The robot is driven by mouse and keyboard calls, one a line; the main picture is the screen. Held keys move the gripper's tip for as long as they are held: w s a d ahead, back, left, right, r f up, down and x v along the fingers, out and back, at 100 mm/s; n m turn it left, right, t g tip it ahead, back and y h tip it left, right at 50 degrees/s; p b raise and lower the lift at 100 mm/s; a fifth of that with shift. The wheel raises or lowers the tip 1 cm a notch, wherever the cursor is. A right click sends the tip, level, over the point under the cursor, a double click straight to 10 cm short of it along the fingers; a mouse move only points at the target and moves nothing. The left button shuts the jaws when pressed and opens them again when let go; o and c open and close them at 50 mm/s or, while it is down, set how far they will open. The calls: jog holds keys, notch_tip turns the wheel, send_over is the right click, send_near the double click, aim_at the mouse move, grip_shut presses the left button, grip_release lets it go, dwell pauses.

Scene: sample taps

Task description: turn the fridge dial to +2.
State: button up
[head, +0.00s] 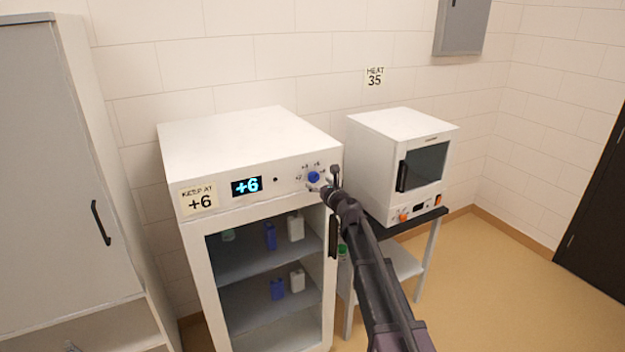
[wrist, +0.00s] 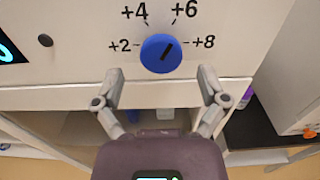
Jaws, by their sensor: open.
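The fridge dial (wrist: 160,54) is a round blue knob on the fridge's white front panel, with +2, +4, +6 and +8 marked around it. Its dark pointer line slants up and right, toward +6. It also shows in the head view (head: 313,177). The fridge display (head: 247,186) reads +6 in blue. My gripper (wrist: 160,80) is open and empty, its fingertips spread to the left and right just below the dial in the wrist view. In the head view my gripper (head: 325,188) is close to the dial; I cannot tell the exact gap.
A note (head: 199,198) on the fridge (head: 240,145) reads KEEP AT +6. Bottles stand on the shelves inside. A white oven (head: 385,165) stands on a stand to the right, under a HEAT 35 note (head: 375,77). A grey cabinet (head: 50,150) is at left.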

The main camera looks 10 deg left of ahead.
aim_at(314, 179)
jog(key=shift+x, duration=1.6)
jog(key=c, duration=1.1)
jog(key=shift+a, duration=0.2)
jog(key=shift+d, duration=0.15)
